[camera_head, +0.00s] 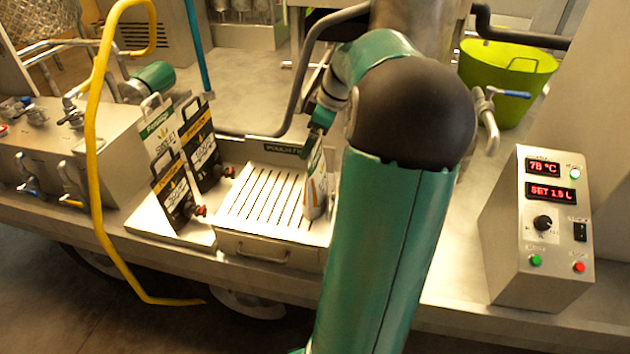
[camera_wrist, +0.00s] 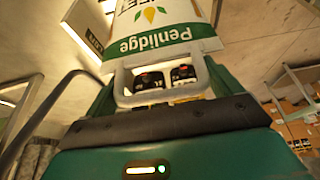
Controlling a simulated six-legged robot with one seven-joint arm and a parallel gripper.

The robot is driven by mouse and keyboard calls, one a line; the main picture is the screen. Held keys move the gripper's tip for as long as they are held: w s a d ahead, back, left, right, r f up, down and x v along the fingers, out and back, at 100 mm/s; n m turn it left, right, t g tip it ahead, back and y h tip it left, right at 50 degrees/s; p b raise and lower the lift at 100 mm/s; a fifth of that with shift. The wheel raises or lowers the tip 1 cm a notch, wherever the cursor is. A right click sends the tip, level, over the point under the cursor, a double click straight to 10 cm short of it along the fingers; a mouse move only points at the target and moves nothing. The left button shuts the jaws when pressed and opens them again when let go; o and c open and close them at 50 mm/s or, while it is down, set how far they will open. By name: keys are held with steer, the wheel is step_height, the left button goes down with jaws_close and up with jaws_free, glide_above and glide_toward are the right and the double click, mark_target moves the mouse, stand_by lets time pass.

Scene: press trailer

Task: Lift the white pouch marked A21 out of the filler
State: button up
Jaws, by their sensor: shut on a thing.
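The white pouch (camera_head: 315,188) has a green band and orange marks. It is upright at the right of the slatted tray of the filler (camera_head: 262,200); I cannot tell whether its base touches the slats. My gripper (camera_head: 320,128) is shut on its top, partly hidden by my arm. In the wrist view the pouch (camera_wrist: 165,38) shows upside down with the word Penlidge, and its handle loop (camera_wrist: 165,101) lies at my jaws. The A21 mark is not readable.
Several handled pouches, including a dark one (camera_head: 174,192), stand on a pale tray left of the filler. A yellow hose (camera_head: 97,150) hangs further left. A control box (camera_head: 541,230) stands at right, with a green tub (camera_head: 500,85) behind.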

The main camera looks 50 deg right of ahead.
steer(key=shift+r, duration=0.2)
step_height(320, 180, up, 18)
stand_by(0.5)
